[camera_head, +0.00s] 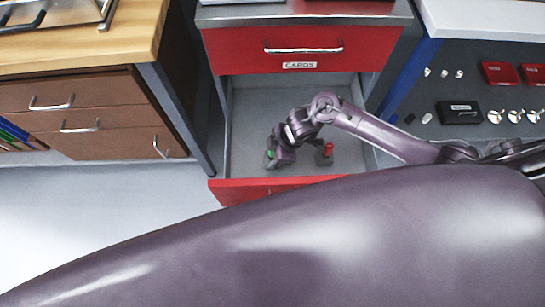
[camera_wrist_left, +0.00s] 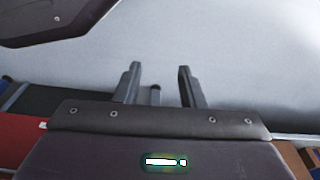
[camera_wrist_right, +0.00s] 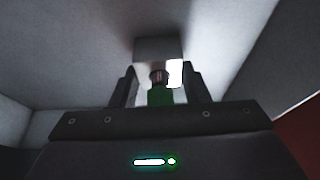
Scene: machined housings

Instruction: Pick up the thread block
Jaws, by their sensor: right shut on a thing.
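In the head view my right gripper (camera_head: 271,160) reaches down into the open red drawer (camera_head: 262,187). In the right wrist view its fingers (camera_wrist_right: 160,82) are shut on a small part with a green section (camera_wrist_right: 159,97) and a dark, round upper piece. I take this part to be the thread block; a grey blocky shape (camera_wrist_right: 158,49) shows just beyond it. A bit of green shows at the gripper in the head view. In the left wrist view my left gripper (camera_wrist_left: 156,84) has its fingers apart, with no thing held between them.
A small red-topped part (camera_head: 327,150) stands in the drawer, right of my right gripper. The closed CARDS drawer (camera_head: 270,46) is above. A wooden-topped cabinet (camera_head: 90,95) is at left.

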